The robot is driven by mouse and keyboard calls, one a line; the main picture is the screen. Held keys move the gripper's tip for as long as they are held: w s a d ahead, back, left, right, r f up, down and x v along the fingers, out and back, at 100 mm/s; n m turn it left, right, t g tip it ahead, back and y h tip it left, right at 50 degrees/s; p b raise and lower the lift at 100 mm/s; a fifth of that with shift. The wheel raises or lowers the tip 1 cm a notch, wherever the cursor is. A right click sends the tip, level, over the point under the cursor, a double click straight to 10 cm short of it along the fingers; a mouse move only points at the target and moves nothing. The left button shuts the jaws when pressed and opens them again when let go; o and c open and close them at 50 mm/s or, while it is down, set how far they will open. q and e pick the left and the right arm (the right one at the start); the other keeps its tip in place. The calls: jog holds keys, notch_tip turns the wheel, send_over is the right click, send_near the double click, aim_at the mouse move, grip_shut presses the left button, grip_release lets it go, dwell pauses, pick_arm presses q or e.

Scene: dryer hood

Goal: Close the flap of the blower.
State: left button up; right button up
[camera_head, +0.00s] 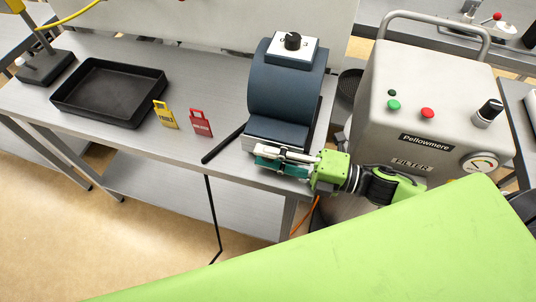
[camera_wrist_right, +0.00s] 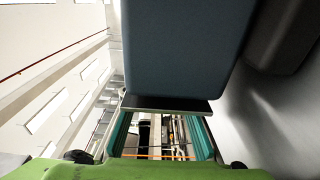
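The blower (camera_head: 285,85) is a dark blue-grey rounded housing on the bench, with a white panel and black knob on top. At its lower front is a blue-grey, pale-edged panel (camera_head: 277,132), which may be the flap; how far open it is I cannot tell. My right gripper (camera_head: 268,158) is just in front of and below this panel. In the right wrist view its teal fingers (camera_wrist_right: 161,128) stand apart with nothing clearly between them. A blue-grey block (camera_wrist_right: 185,45) with a pale lower edge is close ahead; contact is unclear. My left gripper is not in view.
A black bar (camera_head: 222,145) sticks out left of the blower. A red tag (camera_head: 201,123), a yellow tag (camera_head: 165,114) and a black tray (camera_head: 108,92) are on the bench (camera_head: 213,75). A grey filter unit (camera_head: 425,90) stands close on the right.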

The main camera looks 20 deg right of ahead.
jog(key=shift+o, duration=0.2)
dwell(0.3)
jog(key=shift+s+d, duration=0.3)
jog(key=shift+d, duration=0.15)
jog(key=v, duration=1.1)
jog(key=shift+a, duration=0.1)
